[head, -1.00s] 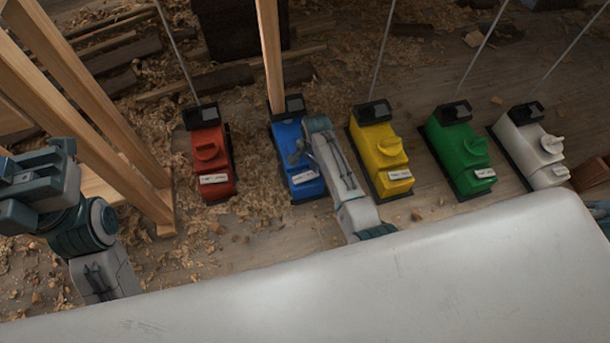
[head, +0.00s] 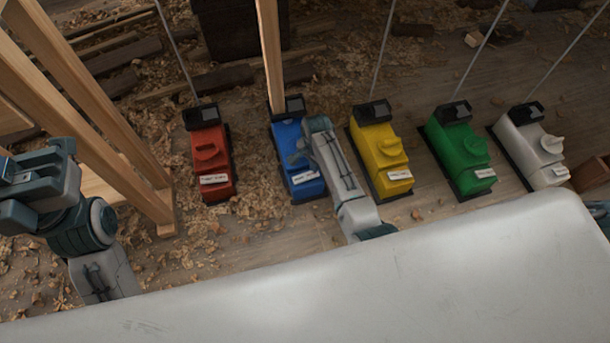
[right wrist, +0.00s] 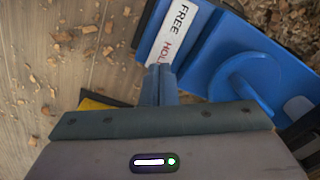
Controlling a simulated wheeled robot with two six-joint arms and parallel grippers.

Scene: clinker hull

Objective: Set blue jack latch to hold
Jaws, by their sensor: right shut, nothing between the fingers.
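The blue jack (head: 285,133) stands on the floor between a red jack and a yellow jack. My right arm reaches over its right side in the head view and hides part of its top. My right gripper (head: 299,154) is shut and empty over the blue jack. In the right wrist view the shut fingertips (right wrist: 160,72) are at the end of the white label (right wrist: 172,38), which reads FREE and partly HOLD. The round blue latch (right wrist: 243,84) is right of the fingers, apart from them. My left gripper (head: 22,190) is at the left edge; its fingers are unclear.
A red jack (head: 208,140), a yellow jack (head: 372,140), a green jack (head: 449,138) and a white jack (head: 522,135) stand in the same row. Wooden beams (head: 95,95) stand at left. Shavings cover the floor.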

